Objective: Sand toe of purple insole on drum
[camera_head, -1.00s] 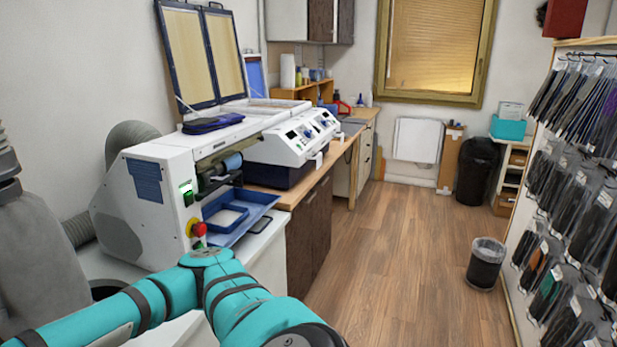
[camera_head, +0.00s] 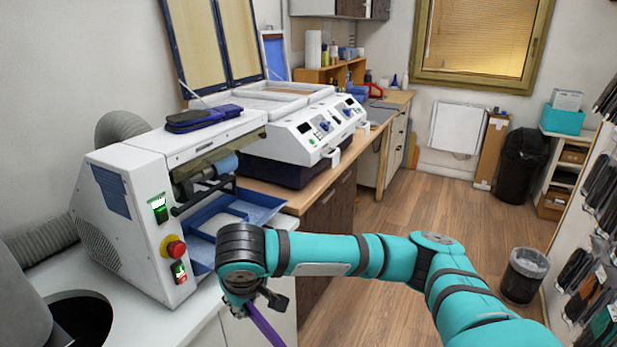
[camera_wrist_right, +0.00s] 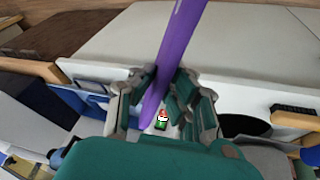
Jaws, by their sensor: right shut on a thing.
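The purple insole (camera_head: 266,329) shows edge-on as a thin strip below my right gripper (camera_head: 250,305) in the head view, and runs out of the bottom of the picture. In the right wrist view the purple insole (camera_wrist_right: 181,45) stands between the fingers of my right gripper (camera_wrist_right: 160,90), which is shut on it. The sanding machine (camera_head: 128,215) is the white unit at left, with its blue-grey drum (camera_head: 226,164) exposed on the right side. The gripper is in front of and below the drum, apart from it. My left gripper is not in view.
A blue tray (camera_head: 262,212) sits below the drum. A red stop knob (camera_head: 175,250) and green switch (camera_head: 159,208) are on the machine's front. A dark pouch (camera_head: 203,118) lies on top. A black opening (camera_head: 82,325) is in the white counter.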

